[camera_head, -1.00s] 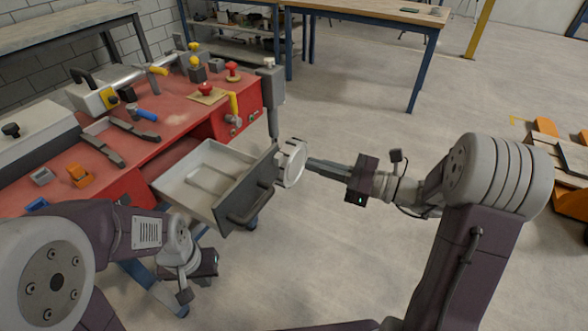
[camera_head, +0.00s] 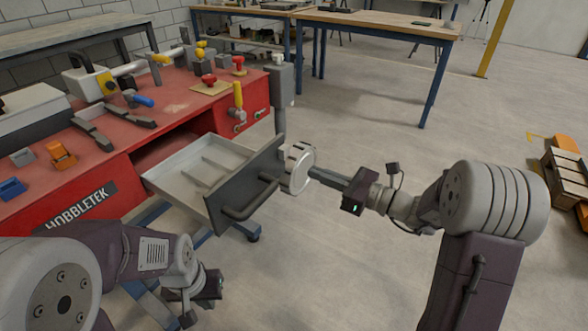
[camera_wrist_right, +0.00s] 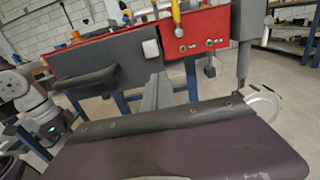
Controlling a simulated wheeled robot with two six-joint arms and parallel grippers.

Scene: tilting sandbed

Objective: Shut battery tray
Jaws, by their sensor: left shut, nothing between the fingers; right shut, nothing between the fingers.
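The battery tray (camera_head: 203,160) is a pale, shallow drawer standing out of the red bench. Its inside holds low ridges and no battery that I can see. Its dark grey front (camera_head: 228,196) carries a bar handle (camera_head: 250,202); the front also shows in the right wrist view (camera_wrist_right: 115,58). My right gripper (camera_head: 316,173) is shut and empty, beside the front's right end, at a white round part (camera_head: 298,168). I cannot tell whether they touch. My left gripper (camera_head: 190,312) is shut and empty, low in front of the bench, apart from the tray.
The red bench (camera_head: 70,200) bears grey clamps, an orange block (camera_head: 61,155), levers and red buttons (camera_head: 209,79). A grey post (camera_head: 279,105) stands at its right corner. A wooden table (camera_head: 380,24) is behind. The floor to the right is mostly clear.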

